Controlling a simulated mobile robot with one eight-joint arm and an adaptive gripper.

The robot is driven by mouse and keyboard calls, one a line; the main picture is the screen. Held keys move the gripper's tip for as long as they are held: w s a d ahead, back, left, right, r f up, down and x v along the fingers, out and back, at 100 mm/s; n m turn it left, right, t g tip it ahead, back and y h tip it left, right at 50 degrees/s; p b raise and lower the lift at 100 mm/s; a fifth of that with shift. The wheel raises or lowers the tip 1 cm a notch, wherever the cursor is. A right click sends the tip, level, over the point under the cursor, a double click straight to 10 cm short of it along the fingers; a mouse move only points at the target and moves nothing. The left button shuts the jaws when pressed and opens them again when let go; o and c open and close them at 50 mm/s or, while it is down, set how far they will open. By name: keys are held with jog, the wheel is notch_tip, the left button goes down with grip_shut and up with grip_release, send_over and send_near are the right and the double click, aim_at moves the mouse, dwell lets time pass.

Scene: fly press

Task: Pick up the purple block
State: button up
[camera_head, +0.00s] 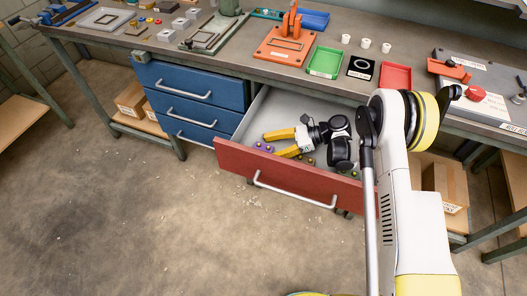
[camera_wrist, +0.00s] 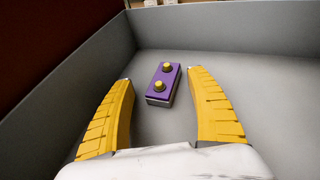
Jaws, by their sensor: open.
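The purple block (camera_wrist: 152,97) lies on the grey drawer floor, with two yellow round knobs on top and a grey lower side. In the wrist view it lies between the two yellow fingers of my gripper (camera_wrist: 160,76), apart from both, and reaches slightly beyond their tips. In the head view the block (camera_head: 260,146) shows small near the left end of the open red-fronted drawer (camera_head: 290,182). My gripper (camera_head: 271,146) is there too, open and empty, its fingers pointing left inside the drawer.
The drawer walls surround my gripper, with the red front on the near side. Small coloured pieces (camera_head: 312,161) lie further right in the drawer. Above is the bench, with an orange press (camera_head: 283,45), a green tray (camera_head: 324,62) and a red tray (camera_head: 396,76). Blue drawers (camera_head: 190,85) stand left.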

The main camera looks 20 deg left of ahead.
grip_shut()
jog(key=shift+d, duration=0.1)
jog(key=shift+r, duration=0.1)
